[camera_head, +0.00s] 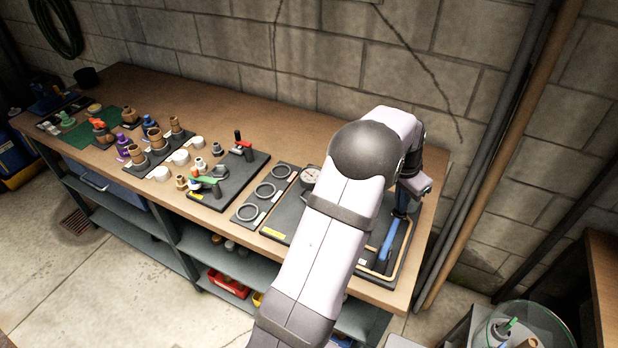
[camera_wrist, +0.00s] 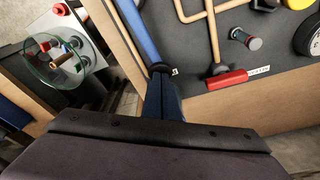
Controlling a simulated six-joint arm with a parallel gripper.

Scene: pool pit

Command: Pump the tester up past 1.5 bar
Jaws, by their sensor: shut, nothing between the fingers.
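The tester is a dark board (camera_head: 290,222) at the right end of the bench, with a round white-faced gauge (camera_head: 310,175) partly hidden by my arm. I cannot read its needle. The gauge's dark rim also shows at the right edge of the wrist view (camera_wrist: 311,38). A blue pump lever (camera_head: 388,240) lies over the board's right side. In the wrist view the lever (camera_wrist: 137,32) runs down towards my fingers. My gripper (camera_head: 401,208) is shut and empty at the lever's end; its dark blue fingers show in the wrist view (camera_wrist: 162,88). I cannot tell whether they touch the lever.
Tan pipes (camera_wrist: 213,35) and a red-handled valve (camera_wrist: 226,80) are on the board. Left along the bench are a board with rings (camera_head: 265,190) and several fittings. A glass round table (camera_head: 525,330) stands at the lower right. The wall is behind the bench.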

